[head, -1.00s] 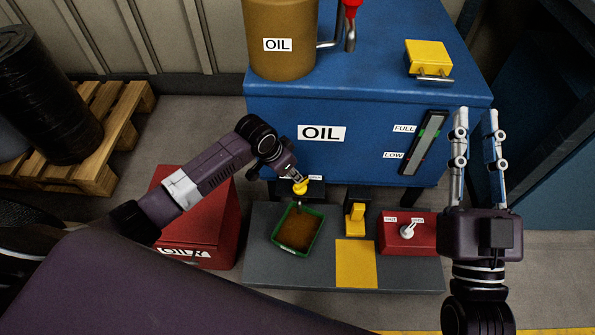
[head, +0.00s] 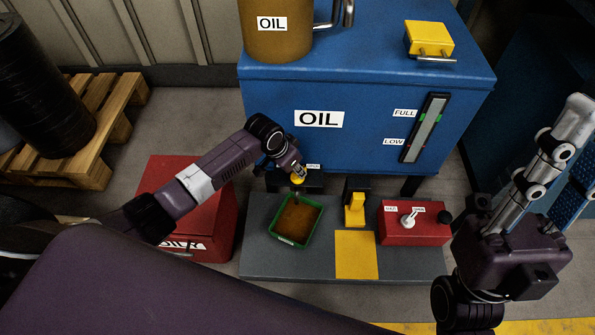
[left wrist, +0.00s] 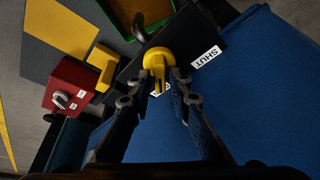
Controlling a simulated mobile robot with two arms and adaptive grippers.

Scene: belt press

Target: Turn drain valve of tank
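The drain valve is a yellow round knob with a bar handle (left wrist: 158,60), low at the front of the blue oil tank (head: 370,130). It also shows in the head view (head: 297,178). My left gripper (left wrist: 162,74) reaches it from above, one fingertip on each side of the bar. Whether the fingertips press on the bar cannot be told. A SHUT label (left wrist: 205,57) is beside the knob; a second label is partly hidden behind the bar. A green tray (head: 296,219) of brown oil sits below the valve. My right gripper (head: 585,145) is open and empty at the right.
A red box with a white switch (head: 413,222) and a yellow pedal (head: 355,208) stand on the grey base plate (head: 262,262). A red oil bin (head: 200,215) is under my left arm. A wooden pallet (head: 95,172) with a black roll is at far left.

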